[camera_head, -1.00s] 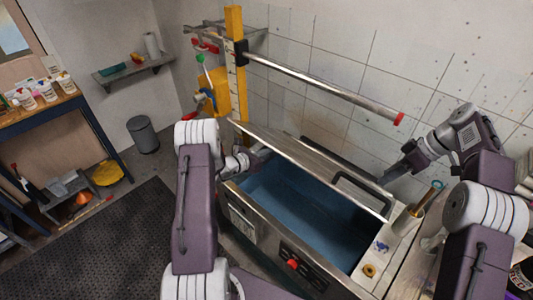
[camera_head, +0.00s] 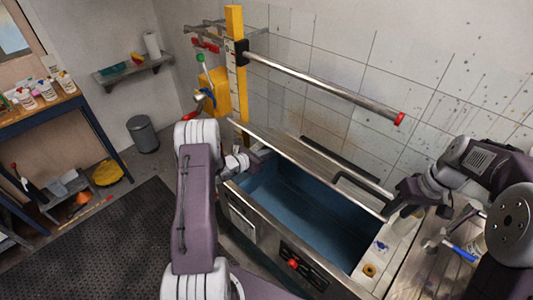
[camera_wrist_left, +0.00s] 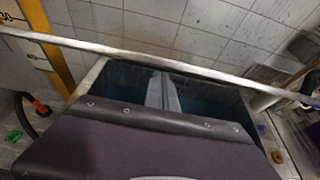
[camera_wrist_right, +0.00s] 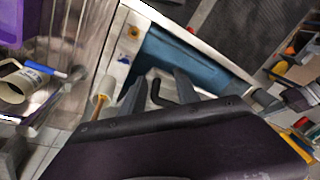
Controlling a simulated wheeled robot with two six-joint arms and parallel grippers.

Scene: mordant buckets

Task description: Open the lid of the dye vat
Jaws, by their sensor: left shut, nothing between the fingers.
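The dye vat (camera_head: 262,228) is a long steel tub with a blue inside. Its lid (camera_head: 275,148) stands raised and steeply tilted along the back side, with a black bar handle (camera_head: 362,187). My left gripper (camera_head: 262,157) is at the vat's left end, beneath the lid's edge. In the left wrist view its fingers (camera_wrist_left: 163,88) are together and empty, with the lid's edge (camera_wrist_left: 170,55) crossing beyond them. My right gripper (camera_head: 390,212) is at the lid's right end. In the right wrist view its fingers (camera_wrist_right: 155,92) are apart; whether they touch the lid is unclear.
A blue-handled tool (camera_head: 460,252) lies on the worktop right of the vat; a beige cup (camera_wrist_right: 18,85) lies near it in the right wrist view. A steel rail (camera_head: 320,82) on a yellow post (camera_head: 236,70) hangs above. A dark mat (camera_head: 100,245) covers the left floor.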

